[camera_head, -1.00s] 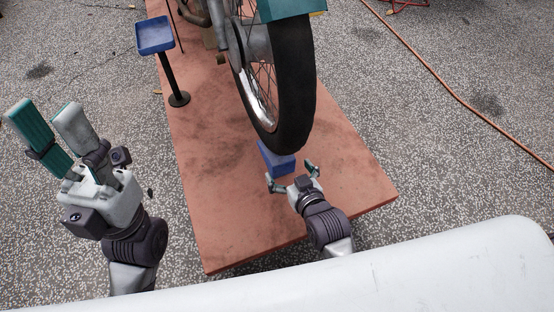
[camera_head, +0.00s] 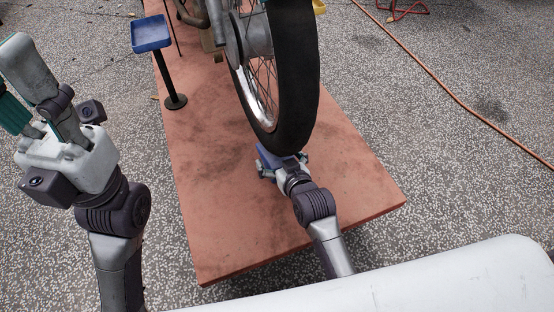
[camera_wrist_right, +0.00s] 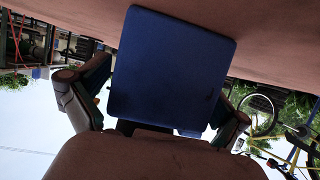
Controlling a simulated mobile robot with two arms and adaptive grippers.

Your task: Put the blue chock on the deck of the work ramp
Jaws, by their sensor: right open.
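The blue chock (camera_head: 268,158) sits low at the front of the motorcycle tyre, on or just above the reddish deck of the work ramp (camera_head: 225,205); contact is hard to tell. My right gripper (camera_head: 283,164) is open around it, one finger on each side. In the right wrist view the chock (camera_wrist_right: 170,70) fills the space between the spread fingers, with small gaps visible beside it. The tyre and gripper hide part of the chock in the head view. My left gripper (camera_head: 20,85) is raised at the far left, open and empty, partly cut off by the frame edge.
The motorcycle's front wheel (camera_head: 297,85) stands over the deck just behind the chock. A blue tray on a black stand (camera_head: 150,34) is at the deck's back left. An orange hose (camera_head: 455,92) runs over the ground at right. The deck's front is clear.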

